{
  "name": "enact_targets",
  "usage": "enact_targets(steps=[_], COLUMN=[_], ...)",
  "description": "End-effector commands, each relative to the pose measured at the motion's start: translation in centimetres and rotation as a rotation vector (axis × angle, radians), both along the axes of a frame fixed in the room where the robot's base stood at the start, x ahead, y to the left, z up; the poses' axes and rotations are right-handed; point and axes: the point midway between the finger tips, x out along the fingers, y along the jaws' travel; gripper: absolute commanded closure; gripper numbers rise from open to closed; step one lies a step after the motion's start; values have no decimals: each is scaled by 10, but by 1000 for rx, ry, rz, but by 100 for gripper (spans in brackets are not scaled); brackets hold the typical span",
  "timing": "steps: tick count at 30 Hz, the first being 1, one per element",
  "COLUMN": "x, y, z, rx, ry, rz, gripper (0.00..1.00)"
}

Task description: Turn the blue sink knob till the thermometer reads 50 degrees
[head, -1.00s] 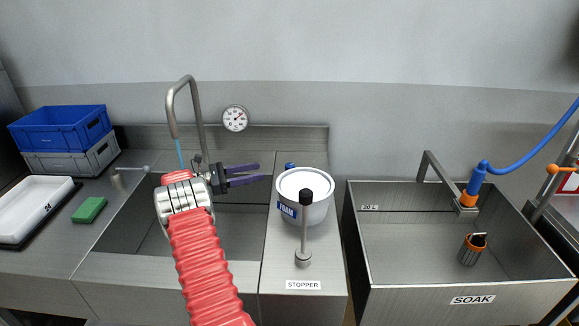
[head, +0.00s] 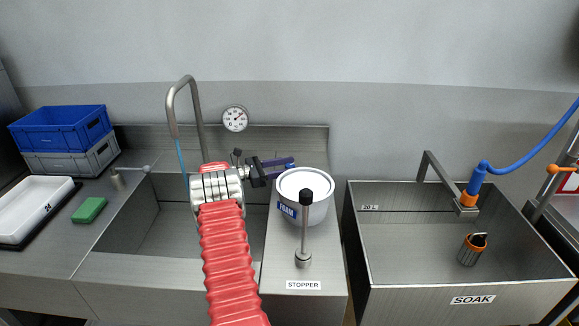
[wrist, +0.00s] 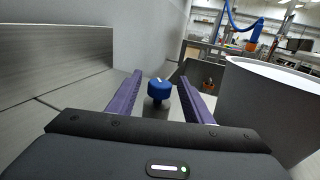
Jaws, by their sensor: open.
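The blue knob (wrist: 159,89) stands upright ahead in the wrist view, with a pale mark on top. It lies between the lines of my two purple fingers, near their tips; I see no contact. In the head view the knob (head: 290,166) is partly hidden by my gripper (head: 286,163), behind the white bucket. My gripper is open and empty, reaching from the left. The round thermometer (head: 235,119) hangs on the wall behind the sink; its reading is too small to tell. A blue stream (head: 182,157) falls from the tall faucet (head: 169,112) into the sink (head: 150,235).
The white FOAM bucket (head: 318,208) stands close to the right of my gripper, and its wall (wrist: 245,110) shows at right in the wrist view. A black-topped stopper lever (head: 304,235) stands in front. The SOAK basin (head: 400,262) is further right.

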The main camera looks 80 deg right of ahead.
Motion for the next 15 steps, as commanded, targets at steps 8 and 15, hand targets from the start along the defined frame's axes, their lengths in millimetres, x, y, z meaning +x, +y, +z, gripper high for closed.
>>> enact_targets(steps=[8, 15], x=[-5, -5], y=[-3, -3], z=[0, 0], rx=[0, 0], ry=[0, 0], rz=[0, 0], gripper=[54, 64])
